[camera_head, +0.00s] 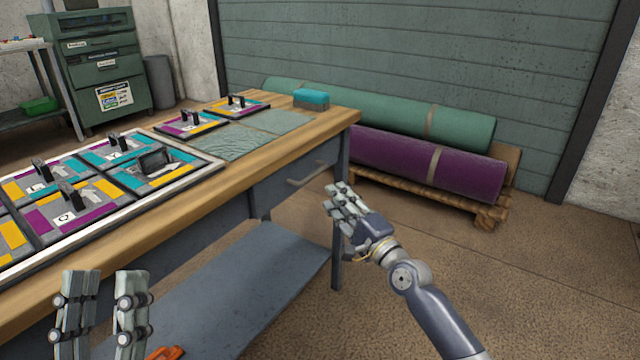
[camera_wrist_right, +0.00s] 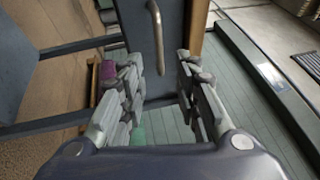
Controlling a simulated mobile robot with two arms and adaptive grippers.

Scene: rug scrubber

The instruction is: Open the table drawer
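The table drawer (camera_head: 290,184) is a dark grey-blue front under the wooden tabletop, at the table's right end, and it looks closed. Its metal bar handle (camera_head: 308,174) shows on the front; in the right wrist view the handle (camera_wrist_right: 156,22) stands ahead of the fingers. My right gripper (camera_head: 344,203) is just right of the drawer and apart from the handle. In the wrist view my right gripper (camera_wrist_right: 160,85) is open, with nothing between its fingers. My left gripper (camera_head: 103,310) is at the lower left, near the table's front edge, its two fingers apart and empty.
The wooden tabletop (camera_head: 220,180) holds a framed board (camera_head: 215,166) with coloured tiles and a teal scrubber (camera_head: 311,97). A lower shelf (camera_head: 230,300) and a table leg (camera_head: 340,240) are below. Rolled rugs (camera_head: 430,165) lie on a pallet behind. The floor to the right is clear.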

